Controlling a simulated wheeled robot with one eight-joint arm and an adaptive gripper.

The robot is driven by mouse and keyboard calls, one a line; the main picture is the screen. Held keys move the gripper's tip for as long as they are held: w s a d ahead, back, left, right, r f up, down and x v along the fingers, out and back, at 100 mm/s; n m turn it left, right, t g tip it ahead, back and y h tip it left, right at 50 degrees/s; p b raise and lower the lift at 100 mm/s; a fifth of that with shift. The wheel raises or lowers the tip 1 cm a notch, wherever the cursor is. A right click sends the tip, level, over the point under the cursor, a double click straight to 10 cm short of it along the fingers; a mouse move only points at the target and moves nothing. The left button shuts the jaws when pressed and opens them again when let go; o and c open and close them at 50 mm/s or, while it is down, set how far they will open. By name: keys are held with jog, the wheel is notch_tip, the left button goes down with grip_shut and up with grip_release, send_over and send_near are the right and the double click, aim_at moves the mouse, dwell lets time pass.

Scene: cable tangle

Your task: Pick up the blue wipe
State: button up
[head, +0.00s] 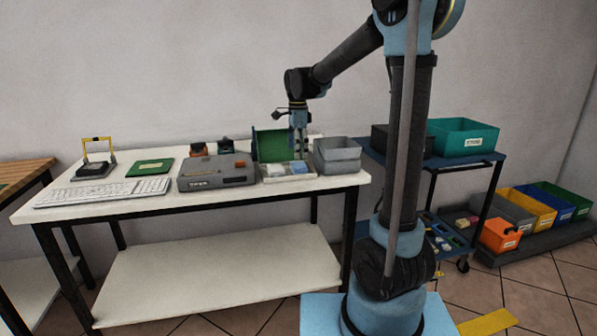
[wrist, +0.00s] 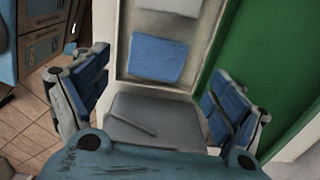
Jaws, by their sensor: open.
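The blue wipe (wrist: 157,60) lies flat in a shallow pale tray (wrist: 124,45), in the wrist view just beyond and between my finger tips. In the head view the blue wipe (head: 299,168) shows at the right part of the tray (head: 288,179) on the white table. My gripper (head: 299,154) points down above the tray's back side. In the wrist view my gripper (wrist: 158,90) is open, its two blue-padded fingers wide apart with nothing between them touching. A pale wipe (wrist: 170,5) lies beside the blue one.
A green panel (head: 272,145) stands upright behind the tray, close to my right finger in the wrist view.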

aim_at(299, 165)
jog(key=shift+s+d+f, duration=0.1)
jog(key=shift+d+f, duration=0.05)
jog(key=shift+f, duration=1.3)
jog(key=shift+s+d+f, duration=0.1)
jog(key=shift+d+f, duration=0.05)
jog(key=shift+f, duration=1.25)
jog(key=c, duration=1)
